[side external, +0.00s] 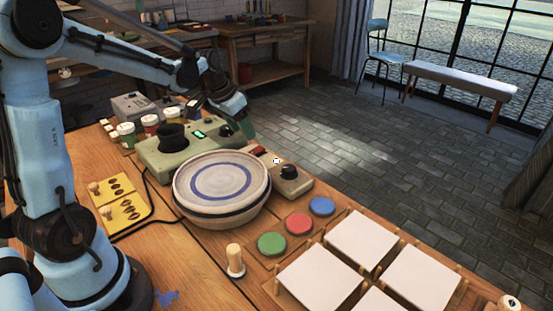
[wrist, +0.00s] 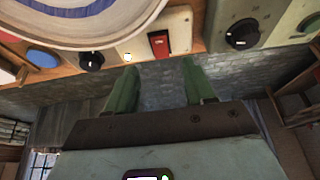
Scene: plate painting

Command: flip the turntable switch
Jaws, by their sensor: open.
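The turntable switch (side external: 259,151) is a small red rocker at the back right of the turntable (side external: 222,205). In the wrist view the red switch (wrist: 159,44) sits on a pale panel between the turntable rim and a black knob. A blue-ringed plate (side external: 220,180) lies on the turntable. My gripper (side external: 249,132) is open and empty, just behind and above the switch in the side view. In the wrist view its two green fingers (wrist: 160,85) stand apart on either side of the switch's line, with the switch beyond the tips. I see no contact.
A green control box (side external: 160,152) with a black cup and knob stands left of the switch. A small box with a black knob (side external: 290,172) is to its right. Green, red and blue discs (side external: 298,222) and white tiles (side external: 362,240) lie nearer the front. Paint jars (side external: 127,133) stand behind.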

